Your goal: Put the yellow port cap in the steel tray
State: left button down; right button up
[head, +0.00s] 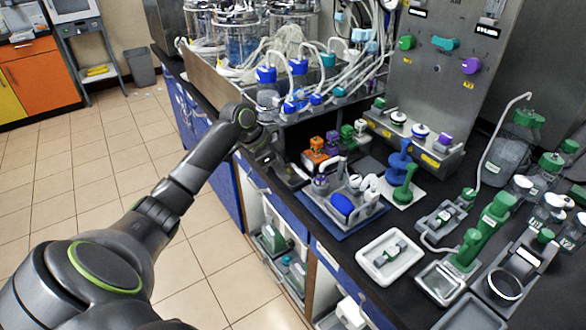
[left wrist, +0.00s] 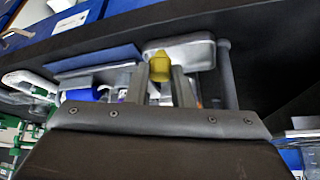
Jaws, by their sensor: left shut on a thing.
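The yellow port cap (left wrist: 160,66) shows between the two fingers of my left gripper (left wrist: 160,84) in the left wrist view, and the gripper is shut on it. The steel tray (left wrist: 202,52) shows behind and just right of the cap in that view, on the dark bench. I cannot tell the exact height of the cap above it. In the head view my left gripper (head: 287,174) is over the bench's front edge, left of the blue mat, and the cap cannot be made out there. My right gripper is not in view.
A blue mat (head: 350,229) with a metal tray of fittings lies right of the gripper. An orange block with coloured caps (head: 316,154) stands behind it. A white tray (head: 390,257) is nearer the front. Bottles and tubing crowd the back.

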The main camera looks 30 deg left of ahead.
pick_arm(q)
jog(key=shift+w+d+f+p, duration=0.2)
jog(key=shift+w+d, duration=0.35)
jog(key=shift+d, duration=0.05)
jog(key=shift+w+d+f+p, duration=0.15)
jog(key=shift+w+d+p, duration=0.05)
jog(key=shift+w+d, duration=0.4)
jog(key=shift+f, duration=0.35)
jog(key=shift+s+a, duration=0.1)
jog(key=shift+f, duration=0.15)
jog(key=c, duration=1.3)
grip_release()
jog(key=shift+o, duration=0.2)
jog(key=b+v, duration=0.1)
jog(key=v, duration=1.1)
